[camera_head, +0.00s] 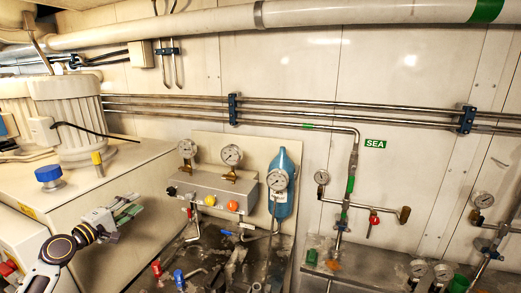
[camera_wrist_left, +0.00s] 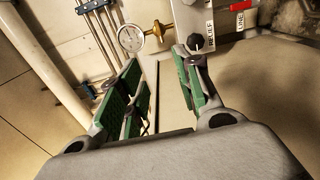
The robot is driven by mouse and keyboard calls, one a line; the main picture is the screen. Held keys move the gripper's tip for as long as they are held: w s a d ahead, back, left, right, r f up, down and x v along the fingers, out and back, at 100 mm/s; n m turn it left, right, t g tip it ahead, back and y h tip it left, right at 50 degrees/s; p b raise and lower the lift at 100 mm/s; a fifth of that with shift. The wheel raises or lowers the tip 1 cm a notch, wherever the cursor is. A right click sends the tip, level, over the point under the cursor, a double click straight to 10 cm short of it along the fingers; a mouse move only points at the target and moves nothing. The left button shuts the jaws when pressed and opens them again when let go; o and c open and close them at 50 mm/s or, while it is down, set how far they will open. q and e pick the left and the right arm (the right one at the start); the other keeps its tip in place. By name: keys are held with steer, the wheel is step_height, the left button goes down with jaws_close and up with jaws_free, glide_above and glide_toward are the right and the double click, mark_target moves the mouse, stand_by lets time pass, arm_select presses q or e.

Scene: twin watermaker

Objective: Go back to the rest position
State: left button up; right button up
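My left gripper (camera_head: 127,211) is at the lower left in the head view, above the pale cabinet's front area and left of the gauge panel. In the left wrist view its green-padded fingers (camera_wrist_left: 160,95) stand apart with nothing between them. Beyond them a round gauge (camera_wrist_left: 131,38) and a black knob labelled "RELIEF" (camera_wrist_left: 201,43) show, apart from the fingers. My right gripper is in neither view.
A grey gauge box (camera_head: 215,190) with coloured knobs and a blue cylinder (camera_head: 285,185) stand right of my left gripper. A blue-capped fitting (camera_head: 49,175) sits on the pale cabinet (camera_head: 120,175). Pipes and a red valve handle (camera_head: 374,219) are further right.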

arm_select(q)
steer(key=s+d+f+m+g, duration=0.3)
steer(key=s+d+f+m, duration=0.25)
steer(key=d+f, duration=0.35)
steer(key=s+d+f+m+g, duration=0.4)
steer(key=s+d+f, duration=0.25)
steer(key=f, duration=0.35)
steer(key=s+d+f+m+g+y, duration=0.2)
steer(key=s+f, duration=0.1)
steer(key=s, duration=0.5)
steer(key=s+d+f+m+g+y, duration=0.2)
steer(key=s+m, duration=0.1)
steer(key=s, duration=0.4)
steer(key=s+d+f+m+g+y, duration=0.2)
steer(key=s+f, duration=0.1)
steer(key=s, duration=0.5)
step_height(320, 180, down, 34)
steer(key=s+g+b, duration=0.2)
steer(key=s+a+f, duration=0.2)
steer(key=s+f, duration=0.9)
steer(key=s+a+f+g, duration=0.1)
steer(key=s+a+f, duration=0.1)
steer(key=s+f, duration=0.8)
steer(key=shift+s+a+f+b, duration=0.3)
steer(key=shift+s+f+b, duration=0.1)
steer(key=shift+s, duration=0.45)
